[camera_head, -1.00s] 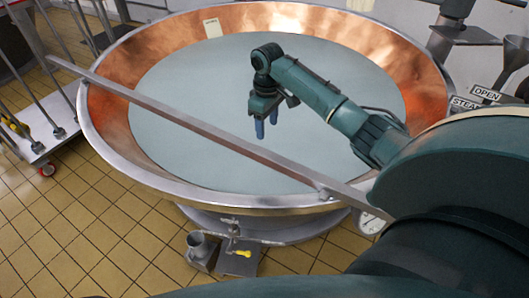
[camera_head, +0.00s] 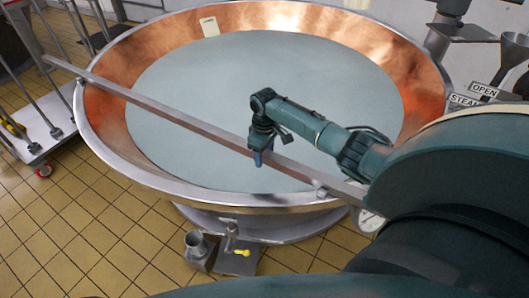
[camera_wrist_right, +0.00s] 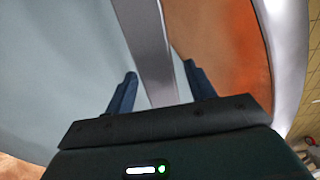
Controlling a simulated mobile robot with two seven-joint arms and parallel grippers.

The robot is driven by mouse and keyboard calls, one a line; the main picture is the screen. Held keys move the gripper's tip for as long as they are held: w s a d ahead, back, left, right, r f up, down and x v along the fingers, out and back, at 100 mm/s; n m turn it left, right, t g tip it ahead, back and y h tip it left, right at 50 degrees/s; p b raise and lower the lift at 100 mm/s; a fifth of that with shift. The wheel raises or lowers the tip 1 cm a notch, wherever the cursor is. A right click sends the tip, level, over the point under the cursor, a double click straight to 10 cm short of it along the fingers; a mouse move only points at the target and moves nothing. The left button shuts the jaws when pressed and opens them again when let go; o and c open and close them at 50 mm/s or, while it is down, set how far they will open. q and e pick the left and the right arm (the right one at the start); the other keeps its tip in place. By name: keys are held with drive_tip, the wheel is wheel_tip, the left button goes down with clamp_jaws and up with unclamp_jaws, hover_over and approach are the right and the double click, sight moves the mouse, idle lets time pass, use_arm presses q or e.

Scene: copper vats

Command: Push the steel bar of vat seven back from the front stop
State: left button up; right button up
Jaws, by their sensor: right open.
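The steel bar (camera_head: 180,119) lies across the copper vat (camera_head: 150,45), from the left rim to the right front rim. A small metal stop (camera_head: 321,191) shows at the front rim beside the bar's right end; I cannot tell if they touch. My right gripper (camera_head: 258,158) is at the bar, over the front part of the vat. Contact is unclear. My left gripper is out of view.
Pale liquid (camera_head: 200,90) fills the vat. A white trolley (camera_head: 45,125) with long-handled tools stands at the left. A valve with a yellow handle (camera_head: 242,252) sits below the front rim. Signs and a funnel (camera_head: 514,50) are at the right. Tiled floor is free at front left.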

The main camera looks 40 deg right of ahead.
drive_tip(key=shift+c, duration=0.2)
clamp_jaws()
idle(0.3)
